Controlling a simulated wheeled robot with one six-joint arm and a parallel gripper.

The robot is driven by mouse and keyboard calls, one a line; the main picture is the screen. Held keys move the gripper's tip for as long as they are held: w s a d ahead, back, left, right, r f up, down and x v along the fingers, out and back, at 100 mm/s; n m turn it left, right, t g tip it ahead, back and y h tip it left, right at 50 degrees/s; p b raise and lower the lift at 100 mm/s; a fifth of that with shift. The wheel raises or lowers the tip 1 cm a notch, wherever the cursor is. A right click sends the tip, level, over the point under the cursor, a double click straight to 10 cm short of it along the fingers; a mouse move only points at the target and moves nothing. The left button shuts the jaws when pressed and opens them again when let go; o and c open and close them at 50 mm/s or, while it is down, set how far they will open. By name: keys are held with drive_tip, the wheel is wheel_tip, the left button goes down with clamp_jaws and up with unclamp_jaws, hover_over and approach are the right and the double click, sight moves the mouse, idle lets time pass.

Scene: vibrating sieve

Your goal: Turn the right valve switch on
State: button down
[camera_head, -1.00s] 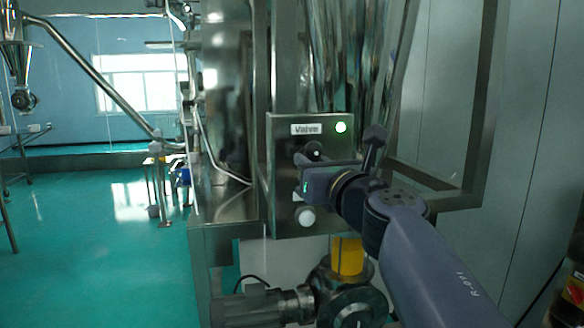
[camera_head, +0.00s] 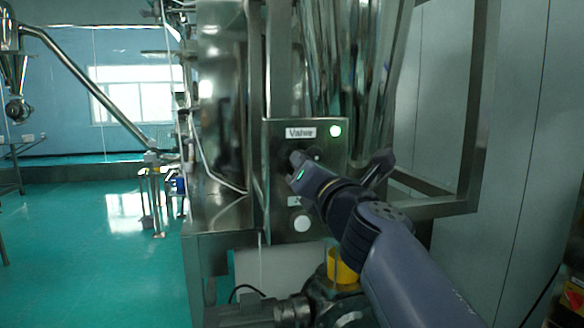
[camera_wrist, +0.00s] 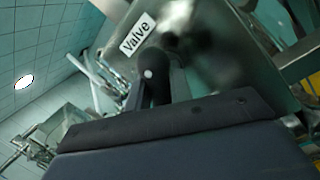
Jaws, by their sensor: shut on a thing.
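The held knob's exact turn angle is unclear.
A white round button (camera_head: 302,223) is low on the panel. A steel frame post (camera_head: 473,110) stands to the right. A motor (camera_head: 245,312) and a yellow pipe part (camera_head: 342,267) are below. The green floor (camera_head: 90,240) at the left is open.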

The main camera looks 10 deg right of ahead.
drive_tip(key=c, duration=1.3)
unclamp_jaws()
drive_tip(key=shift+f, duration=0.1)
